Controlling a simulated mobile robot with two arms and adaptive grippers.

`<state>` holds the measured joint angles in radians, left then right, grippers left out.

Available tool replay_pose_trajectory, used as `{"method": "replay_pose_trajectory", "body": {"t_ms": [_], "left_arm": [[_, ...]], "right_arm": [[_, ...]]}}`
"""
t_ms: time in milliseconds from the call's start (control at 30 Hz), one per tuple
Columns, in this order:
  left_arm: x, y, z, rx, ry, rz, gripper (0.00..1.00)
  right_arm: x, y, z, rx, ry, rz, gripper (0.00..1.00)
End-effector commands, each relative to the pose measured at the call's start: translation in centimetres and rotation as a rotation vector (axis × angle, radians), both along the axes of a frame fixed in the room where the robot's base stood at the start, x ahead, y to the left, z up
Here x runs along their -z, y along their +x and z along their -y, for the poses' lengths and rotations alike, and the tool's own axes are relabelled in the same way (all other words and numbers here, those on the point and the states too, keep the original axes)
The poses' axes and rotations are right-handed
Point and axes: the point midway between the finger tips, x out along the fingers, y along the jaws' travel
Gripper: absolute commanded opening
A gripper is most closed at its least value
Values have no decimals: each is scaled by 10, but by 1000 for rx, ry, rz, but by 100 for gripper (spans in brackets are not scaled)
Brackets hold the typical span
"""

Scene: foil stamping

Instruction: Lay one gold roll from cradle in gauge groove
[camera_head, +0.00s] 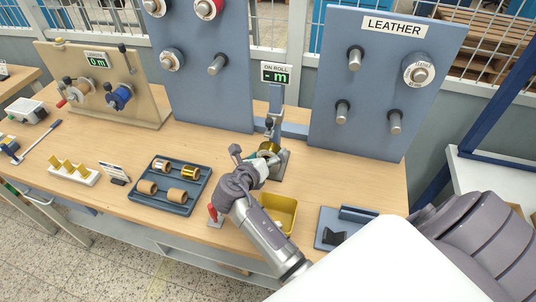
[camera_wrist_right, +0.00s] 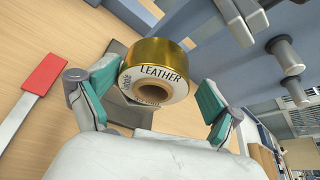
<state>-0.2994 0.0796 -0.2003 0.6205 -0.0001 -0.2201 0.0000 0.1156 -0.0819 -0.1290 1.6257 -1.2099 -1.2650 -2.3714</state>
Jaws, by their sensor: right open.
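A gold roll with a white end face marked LEATHER (camera_wrist_right: 158,62) is between the teal-padded fingers of my right gripper (camera_wrist_right: 150,98), with gaps on both sides. My right gripper (camera_head: 262,166) is open at the gauge. The roll's gold top also shows in the head view (camera_head: 269,147). The roll appears to rest on the grey gauge base (camera_head: 281,164); the groove under it is hidden. The gauge display (camera_head: 277,73) reads "- m". My left gripper is out of view.
A yellow bin (camera_head: 289,205) and a red-handled tool (camera_head: 212,212) are close to my right arm. A blue-grey LEATHER peg board (camera_head: 380,75) stands behind to the right. A blue-grey fixture (camera_head: 330,232) lies at the front right. Bare wood lies between tray and boards.

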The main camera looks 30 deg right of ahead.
Motion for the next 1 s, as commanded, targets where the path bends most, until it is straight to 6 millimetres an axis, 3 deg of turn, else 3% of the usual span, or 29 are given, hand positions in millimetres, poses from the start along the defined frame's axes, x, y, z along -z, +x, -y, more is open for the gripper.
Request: {"method": "replay_pose_trajectory", "body": {"t_ms": [33,167,500,833,1000], "left_arm": [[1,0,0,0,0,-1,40],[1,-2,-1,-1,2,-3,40],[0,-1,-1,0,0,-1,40],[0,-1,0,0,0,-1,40],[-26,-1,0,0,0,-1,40]], "right_arm": [[9,-3,-3,-2,11,-20,100],[8,-6,-8,-4,12,-20,100],[-16,-29,-48,-1,6,-6,100],[-25,-36,-60,1,2,0,100],[-52,-36,-60,1,2,1,100]]}}
